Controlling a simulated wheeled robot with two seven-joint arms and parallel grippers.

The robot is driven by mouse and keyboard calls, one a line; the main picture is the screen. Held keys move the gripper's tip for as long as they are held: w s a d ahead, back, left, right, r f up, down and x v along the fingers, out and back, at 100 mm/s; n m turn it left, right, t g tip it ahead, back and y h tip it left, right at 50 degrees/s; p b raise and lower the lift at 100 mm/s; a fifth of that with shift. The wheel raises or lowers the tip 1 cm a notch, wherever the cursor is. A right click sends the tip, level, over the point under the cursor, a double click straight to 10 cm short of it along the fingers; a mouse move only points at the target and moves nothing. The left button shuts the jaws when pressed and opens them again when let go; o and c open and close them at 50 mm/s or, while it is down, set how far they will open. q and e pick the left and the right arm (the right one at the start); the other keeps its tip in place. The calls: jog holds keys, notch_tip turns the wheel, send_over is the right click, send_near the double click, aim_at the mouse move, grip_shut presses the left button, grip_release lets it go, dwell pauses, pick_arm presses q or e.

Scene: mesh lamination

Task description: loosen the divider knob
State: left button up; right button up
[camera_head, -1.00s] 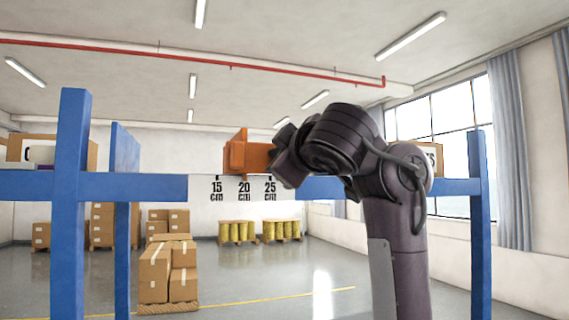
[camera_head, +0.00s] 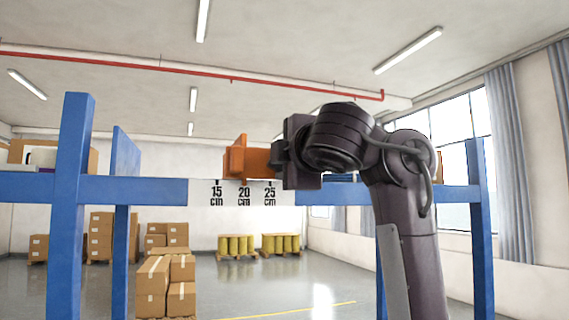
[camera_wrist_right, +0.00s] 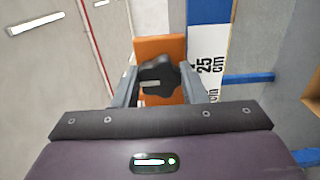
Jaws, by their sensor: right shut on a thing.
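The orange divider (camera_head: 250,160) stands on the blue shelf beam, above a white scale strip (camera_head: 243,193) marked 15, 20 and 25 cm. My right gripper (camera_head: 280,155) reaches it from the right side. In the right wrist view the orange divider (camera_wrist_right: 160,52) lies behind a black lobed knob (camera_wrist_right: 158,78). The two fingers of my right gripper (camera_wrist_right: 160,85) are on either side of the knob, shut on it. In the head view the knob is hidden by the gripper. My left gripper is not in view.
Blue shelf posts (camera_head: 72,210) stand at the left and right (camera_head: 480,230). A cardboard box (camera_head: 52,155) sits on the shelf at the left. Stacked cartons (camera_head: 166,285) and yellow drums (camera_head: 236,245) stand on the floor behind.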

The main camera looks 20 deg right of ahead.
jog(key=shift+f, duration=0.15)
dwell(0.3)
jog(key=o, duration=1)
jog(key=s+b, duration=0.6)
jog(key=s, duration=0.2)
jog(key=shift+d, duration=0.15)
jog(key=shift+w, duration=0.1)
